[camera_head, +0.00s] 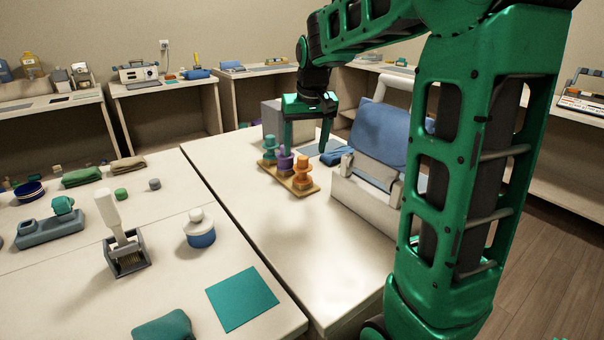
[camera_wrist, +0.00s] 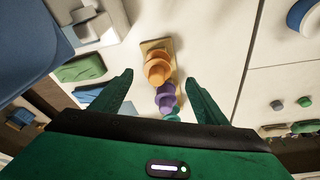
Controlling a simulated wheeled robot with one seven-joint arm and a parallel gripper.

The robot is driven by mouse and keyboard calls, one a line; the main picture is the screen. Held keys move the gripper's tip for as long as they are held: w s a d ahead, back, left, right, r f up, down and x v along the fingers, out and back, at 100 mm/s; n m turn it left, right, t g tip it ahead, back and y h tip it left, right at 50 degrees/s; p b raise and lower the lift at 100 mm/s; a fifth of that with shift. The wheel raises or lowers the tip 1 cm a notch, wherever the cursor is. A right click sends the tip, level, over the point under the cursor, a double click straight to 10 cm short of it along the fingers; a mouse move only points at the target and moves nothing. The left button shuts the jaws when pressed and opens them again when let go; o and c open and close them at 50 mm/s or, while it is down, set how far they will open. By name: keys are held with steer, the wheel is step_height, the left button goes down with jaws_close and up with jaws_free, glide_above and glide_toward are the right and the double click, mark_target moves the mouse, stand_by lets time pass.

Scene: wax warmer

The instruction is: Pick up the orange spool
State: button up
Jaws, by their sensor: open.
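The orange spool (camera_head: 303,170) stands upright at the near right end of a wooden holder (camera_head: 299,190) on the right-hand table. A purple spool (camera_head: 285,160) and a teal spool (camera_head: 269,148) stand beside it in a row. My gripper (camera_head: 307,132) hangs above and behind the row, its fingers apart and empty. In the wrist view the orange spool (camera_wrist: 158,68) lies ahead of my gripper (camera_wrist: 160,92), beyond the fingertips and not touched. The purple spool (camera_wrist: 165,97) shows between the fingers, and the teal spool is partly hidden by the gripper body.
A grey-white machine with a blue cover (camera_head: 385,137) stands close to the right of the spools. A blue cloth (camera_head: 337,156) lies behind them. A grey box (camera_head: 271,118) stands at the far left. The table in front of the holder is clear.

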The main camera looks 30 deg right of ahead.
mark_target(306, 157)
steer(key=shift+w+d+r, duration=0.1)
steer(key=shift+w+d, duration=0.25)
steer(key=shift+d, duration=0.25)
steer(key=shift+w+d+f, duration=0.15)
steer(key=shift+f, duration=0.1)
steer(key=x, duration=0.4)
steer(key=shift+w+d+f, duration=0.1)
steer(key=shift+w+f, duration=0.1)
steer(key=shift+f, duration=0.2)
steer(key=shift+w+a+x, duration=0.1)
steer(key=shift+w+x, duration=0.05)
steer(key=shift+x, duration=1.15)
steer(key=shift+w+a+x, duration=0.15)
steer(key=shift+x, duration=1.2)
steer(key=shift+r, duration=0.1)
steer(key=c, duration=1.2)
